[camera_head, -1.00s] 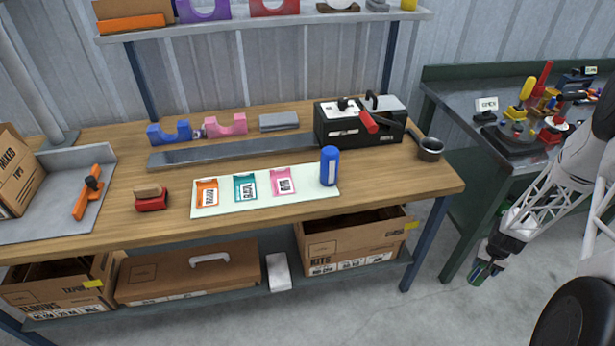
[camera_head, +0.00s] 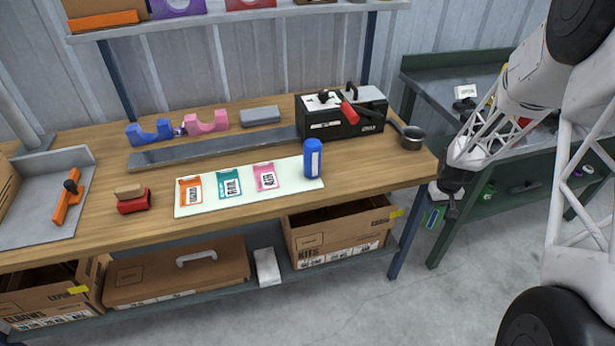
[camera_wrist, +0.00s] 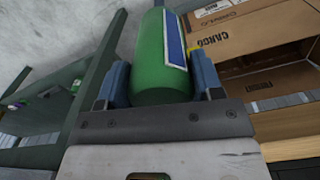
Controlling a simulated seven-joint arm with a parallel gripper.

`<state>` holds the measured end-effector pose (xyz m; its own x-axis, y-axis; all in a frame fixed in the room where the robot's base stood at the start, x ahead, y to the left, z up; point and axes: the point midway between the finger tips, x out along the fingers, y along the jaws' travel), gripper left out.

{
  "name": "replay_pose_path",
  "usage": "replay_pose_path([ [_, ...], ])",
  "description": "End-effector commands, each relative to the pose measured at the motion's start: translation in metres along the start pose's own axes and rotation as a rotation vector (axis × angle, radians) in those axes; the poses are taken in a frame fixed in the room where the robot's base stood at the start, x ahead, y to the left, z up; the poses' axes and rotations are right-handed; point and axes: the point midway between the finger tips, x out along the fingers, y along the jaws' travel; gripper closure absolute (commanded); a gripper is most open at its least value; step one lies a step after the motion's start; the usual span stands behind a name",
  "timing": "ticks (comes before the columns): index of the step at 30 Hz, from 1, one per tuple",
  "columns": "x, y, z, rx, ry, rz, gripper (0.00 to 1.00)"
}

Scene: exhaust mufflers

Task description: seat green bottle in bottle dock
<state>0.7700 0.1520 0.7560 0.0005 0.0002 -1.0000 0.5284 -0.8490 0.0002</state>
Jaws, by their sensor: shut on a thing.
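The green bottle (camera_wrist: 158,60) with a blue-and-white label fills the middle of the wrist view, its top end out of frame. My gripper (camera_wrist: 160,78) is shut on it, with blue finger pads on both sides. In the head view the green bottle (camera_head: 433,217) hangs small below my wrist, in the gap between the wooden bench and the dark green bench. It is above the floor and clear of both benches. I cannot pick out a bottle dock for certain in either view.
The wooden bench (camera_head: 375,172) holds a pale mat (camera_head: 195,207) with coloured cards and a blue can (camera_head: 313,160). A black machine (camera_head: 335,118) with a red handle and a dark cup (camera_head: 412,138) stand behind. A KITS box (camera_head: 338,245) sits below. The dark green bench (camera_head: 425,90) is right.

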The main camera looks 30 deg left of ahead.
Motion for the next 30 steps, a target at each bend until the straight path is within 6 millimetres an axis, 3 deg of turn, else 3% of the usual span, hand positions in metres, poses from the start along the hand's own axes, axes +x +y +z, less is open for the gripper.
replay_pose_path([
  [14, -0.097, -0.126, -0.012, -0.311, 0.003, 0.001, 0.67],
  [30, -0.195, -0.259, 0.014, -0.657, 0.002, 0.001, 0.67],
])
